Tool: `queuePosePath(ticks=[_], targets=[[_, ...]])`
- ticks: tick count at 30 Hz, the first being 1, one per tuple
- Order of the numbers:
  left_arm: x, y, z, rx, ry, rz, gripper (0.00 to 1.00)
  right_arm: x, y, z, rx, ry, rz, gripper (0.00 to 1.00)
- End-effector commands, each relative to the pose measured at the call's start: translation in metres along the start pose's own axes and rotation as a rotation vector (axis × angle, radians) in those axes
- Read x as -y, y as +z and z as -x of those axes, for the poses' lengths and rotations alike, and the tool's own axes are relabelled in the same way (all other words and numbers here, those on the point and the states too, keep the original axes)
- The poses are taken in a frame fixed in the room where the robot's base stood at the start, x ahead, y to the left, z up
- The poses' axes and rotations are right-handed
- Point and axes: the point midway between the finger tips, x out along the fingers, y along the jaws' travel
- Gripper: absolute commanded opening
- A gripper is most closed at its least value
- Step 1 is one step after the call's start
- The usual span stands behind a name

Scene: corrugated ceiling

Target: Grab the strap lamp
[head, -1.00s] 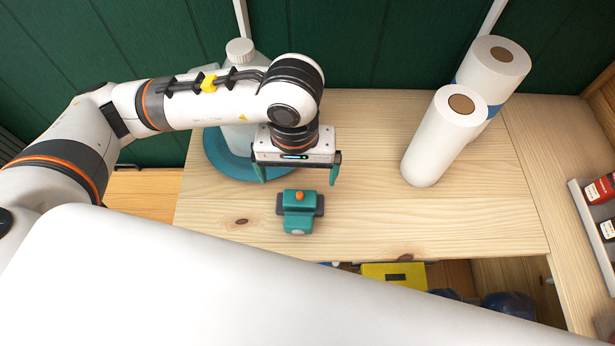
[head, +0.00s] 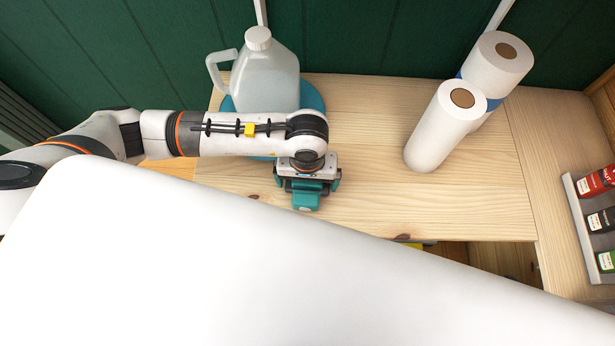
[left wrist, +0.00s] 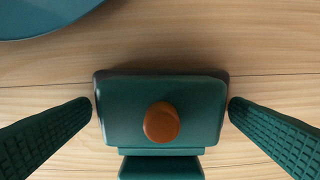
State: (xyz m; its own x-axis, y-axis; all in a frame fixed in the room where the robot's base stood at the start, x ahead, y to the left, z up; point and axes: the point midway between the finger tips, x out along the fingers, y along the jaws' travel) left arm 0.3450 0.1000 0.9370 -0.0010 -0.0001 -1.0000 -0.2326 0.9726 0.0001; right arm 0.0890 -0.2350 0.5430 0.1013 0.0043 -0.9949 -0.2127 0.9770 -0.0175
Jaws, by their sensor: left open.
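The strap lamp (head: 306,200) is a small teal block on the wooden table, partly hidden under my left gripper in the head view. In the left wrist view the lamp (left wrist: 190,110) shows its teal top with an orange round button. My left gripper (head: 307,184) is right over the lamp, pointing down. In the left wrist view its two teal ribbed fingers (left wrist: 160,107) stand one on each side of the lamp, open, with its edges close to the fingertips. I cannot tell whether they touch. My right gripper is not in view.
A translucent jug (head: 266,80) stands on a blue round plate (head: 314,98) behind my left arm. Two white paper rolls (head: 440,128) (head: 495,65) stand to the right. A rack of small boxes (head: 590,225) is at the far right. The table between lamp and rolls (head: 370,140) is clear.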

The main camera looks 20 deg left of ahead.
Motion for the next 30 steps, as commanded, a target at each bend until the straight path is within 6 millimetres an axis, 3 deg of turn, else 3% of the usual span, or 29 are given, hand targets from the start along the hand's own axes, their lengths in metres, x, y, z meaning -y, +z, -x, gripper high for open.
queuePosePath(ticks=[6,13,14,23,30], targets=[[0.0,0.0,-0.002,0.001,-0.001,-0.001,1.0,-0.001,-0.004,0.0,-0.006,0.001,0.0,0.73],[0.0,0.0,-0.001,0.001,-0.001,0.0,0.64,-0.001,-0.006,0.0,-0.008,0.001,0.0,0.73],[0.001,0.001,-0.001,0.001,-0.002,0.0,0.62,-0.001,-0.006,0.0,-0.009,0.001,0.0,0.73],[0.001,0.002,0.006,0.004,-0.003,-0.001,0.62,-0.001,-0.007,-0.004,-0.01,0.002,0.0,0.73],[0.001,0.002,0.051,0.01,-0.005,-0.005,0.62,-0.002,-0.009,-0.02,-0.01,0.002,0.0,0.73]])
